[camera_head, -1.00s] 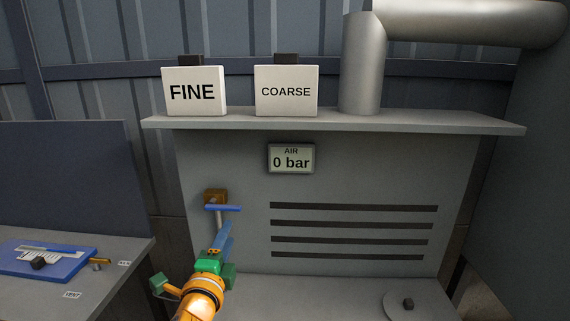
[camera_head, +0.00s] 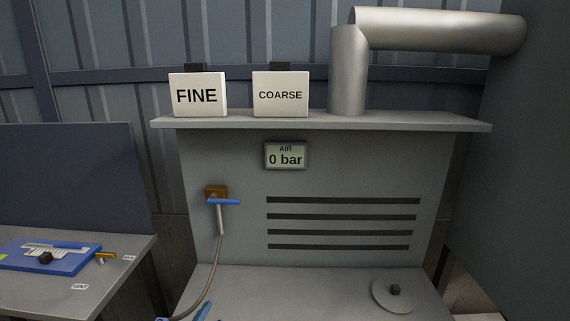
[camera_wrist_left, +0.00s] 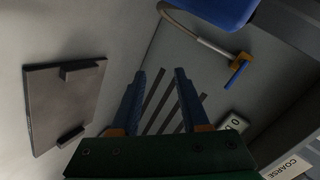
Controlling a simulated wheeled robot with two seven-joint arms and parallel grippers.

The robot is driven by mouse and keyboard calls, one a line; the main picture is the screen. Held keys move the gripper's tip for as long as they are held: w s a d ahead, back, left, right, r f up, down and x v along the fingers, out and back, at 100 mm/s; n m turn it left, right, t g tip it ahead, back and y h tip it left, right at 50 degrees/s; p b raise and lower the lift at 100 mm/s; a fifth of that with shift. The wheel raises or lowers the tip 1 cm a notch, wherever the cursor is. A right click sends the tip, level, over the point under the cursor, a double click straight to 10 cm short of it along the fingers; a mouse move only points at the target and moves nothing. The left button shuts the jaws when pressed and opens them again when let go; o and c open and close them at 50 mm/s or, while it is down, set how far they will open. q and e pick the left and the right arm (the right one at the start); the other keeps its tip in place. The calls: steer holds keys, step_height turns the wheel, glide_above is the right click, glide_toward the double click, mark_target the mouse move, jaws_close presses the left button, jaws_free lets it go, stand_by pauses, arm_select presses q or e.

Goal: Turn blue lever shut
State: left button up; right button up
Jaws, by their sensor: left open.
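The blue lever (camera_head: 224,201) sits on a brass valve (camera_head: 215,192) on the left of the grey panel. Its handle lies about level, pointing right, across the pipe that drops from the valve. The lever (camera_wrist_left: 236,74) and valve (camera_wrist_left: 243,58) also show at upper right in the left wrist view. My left gripper (camera_wrist_left: 160,73) is open, with nothing between its blue fingers. It is apart from the lever; only blue finger ends show at the bottom edge of the head view. The air gauge (camera_head: 286,156) reads 0 bar. My right gripper is not in view.
A hose (camera_head: 212,270) hangs from the valve to the worktop. FINE (camera_head: 198,95) and COARSE (camera_head: 281,95) signs stand on the shelf (camera_head: 320,121). A round disc (camera_head: 394,294) lies at right on the worktop. A blue tray (camera_head: 40,262) is on the left bench.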

arm_select(q)
steer(key=s+f+n+g, duration=0.1)
steer(key=s+f, duration=0.2)
steer(key=s, duration=0.1)
steer(key=s+f+n+g, duration=0.2)
steer(key=s+f, duration=0.1)
steer(key=s, duration=0.1)
steer(key=s+a+f+n+g, duration=0.1)
steer(key=s+f+n+g, duration=0.1)
steer(key=s+f, duration=0.1)
steer(key=shift+s+f, duration=0.15)
steer(key=shift+s, duration=0.3)
steer(key=s+f+n+g, duration=0.4)
steer(key=s+n+g, duration=0.1)
steer(key=s, duration=0.8)
step_height(320, 180, down, 17)
steer(key=s+g, duration=0.1)
steer(key=s, duration=0.1)
steer(key=s+a+f+g, duration=0.1)
steer(key=s+a+f, duration=0.1)
steer(key=s+f, duration=0.8)
steer(key=shift+s+a+m, duration=0.3)
steer(key=shift+s+m, duration=0.1)
steer(key=shift+s, duration=0.75)
